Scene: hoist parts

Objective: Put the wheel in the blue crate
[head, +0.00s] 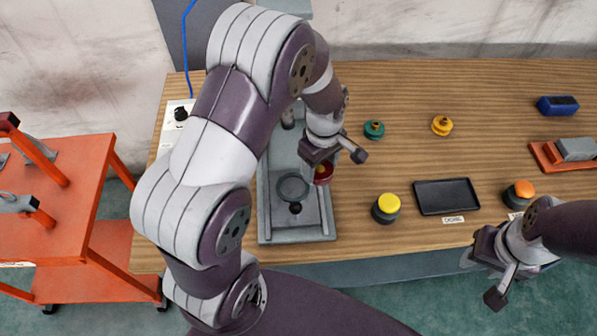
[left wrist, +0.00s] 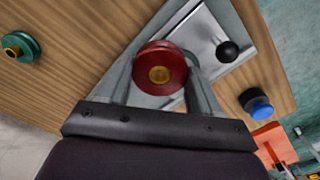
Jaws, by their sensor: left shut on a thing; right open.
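My left gripper (head: 338,158) is shut on a red wheel (head: 322,174) with a brass-coloured hub. The wheel (left wrist: 161,72) shows between the two fingers in the left wrist view. In the head view it appears over the right edge of a grey metal fixture (head: 317,227); I cannot tell its height. My right gripper (head: 494,270) is open and empty beyond the table's front edge. A small blue box (head: 557,105) with a dark top lies at the table's far right; I cannot tell whether it is the crate. No other blue crate shows clearly.
A teal wheel (head: 374,129) and a yellow wheel (head: 441,125) lie at the back. A yellow button (head: 387,208), a black tray (head: 447,197), an orange button (head: 519,193) and a red-based vise (head: 570,152) stand to the right. An orange cart (head: 75,190) is at left.

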